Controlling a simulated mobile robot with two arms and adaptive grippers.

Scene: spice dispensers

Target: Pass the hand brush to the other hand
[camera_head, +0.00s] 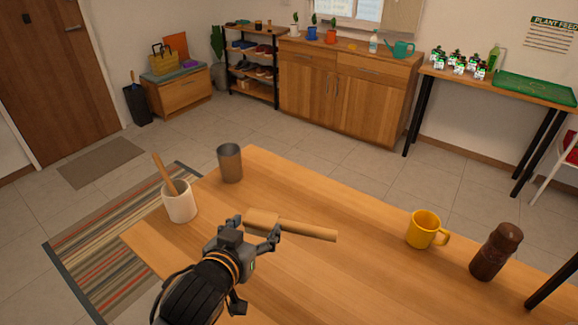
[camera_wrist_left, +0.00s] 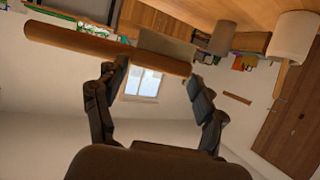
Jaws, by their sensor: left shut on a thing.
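The hand brush (camera_head: 308,232) is light wood, with a wide block at its left end and a round handle pointing right. It is over the table in the head view. My left gripper (camera_head: 262,236) is shut on it near the block end. In the left wrist view the brush (camera_wrist_left: 85,45) lies across the tips of the left gripper (camera_wrist_left: 157,72), its long handle reaching left. The bristles are not clear to see. My right gripper is in neither view.
On the wooden table (camera_head: 350,275) stand a metal cup (camera_head: 230,163), a white holder (camera_head: 180,203) with a wooden stick, a yellow mug (camera_head: 423,231) and a brown bottle (camera_head: 496,252). The table is clear between the brush and the mug.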

